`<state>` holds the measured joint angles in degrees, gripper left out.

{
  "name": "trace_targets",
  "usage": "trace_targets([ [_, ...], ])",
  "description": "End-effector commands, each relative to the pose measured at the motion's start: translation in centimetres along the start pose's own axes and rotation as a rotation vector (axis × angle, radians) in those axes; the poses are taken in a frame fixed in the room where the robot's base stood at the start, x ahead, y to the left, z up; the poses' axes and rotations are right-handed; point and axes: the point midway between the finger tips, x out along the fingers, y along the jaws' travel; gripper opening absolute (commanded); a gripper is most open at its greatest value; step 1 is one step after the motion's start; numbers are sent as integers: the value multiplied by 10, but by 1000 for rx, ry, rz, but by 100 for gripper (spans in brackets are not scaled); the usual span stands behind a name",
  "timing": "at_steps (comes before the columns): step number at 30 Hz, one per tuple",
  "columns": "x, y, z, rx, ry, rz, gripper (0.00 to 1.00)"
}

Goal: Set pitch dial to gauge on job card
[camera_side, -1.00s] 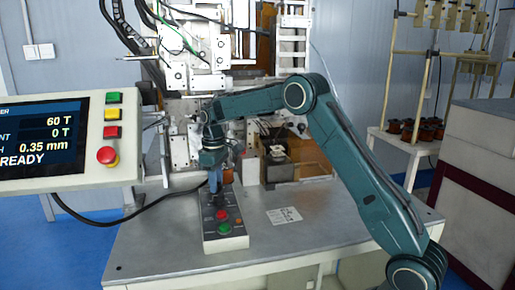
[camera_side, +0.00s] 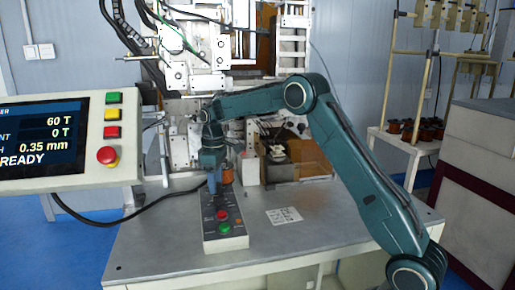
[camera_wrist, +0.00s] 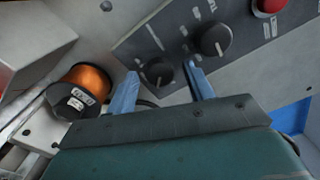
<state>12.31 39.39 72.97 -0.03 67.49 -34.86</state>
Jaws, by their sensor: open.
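The control box (camera_side: 225,235) stands on the bench with a red and a green button at its front. In the wrist view its dark panel (camera_wrist: 140,45) carries a smaller black knob (camera_wrist: 158,73) and a larger black knob (camera_wrist: 214,40). Their labels are too small to read, so I cannot tell which is the pitch dial. My gripper (camera_wrist: 163,71) is open, its blue fingers to either side of the smaller knob; I cannot tell whether they touch it. The job card (camera_side: 284,215) lies flat right of the box, its print unreadable.
A display (camera_side: 42,140) at left reads 60 T, 0 T, 0.35 mm and READY, with some labels cut off. A copper wire spool (camera_wrist: 82,88) is close to the left finger. The winder stands behind the box. The bench right of the card is clear.

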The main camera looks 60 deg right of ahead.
Motion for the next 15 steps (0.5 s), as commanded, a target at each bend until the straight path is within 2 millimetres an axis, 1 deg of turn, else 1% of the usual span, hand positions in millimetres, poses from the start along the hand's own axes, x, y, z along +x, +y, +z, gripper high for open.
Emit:
trace_targets([
  [4, 0, 0, 0, 1, -1, -1, 52],
  [8, -5, 0, 0, 1, 0, 0, 52],
  [11, -13, 0, 0, 1, 0, 0, 52],
  [15, -29, 0, 0, 1, 2, 1, 52],
])
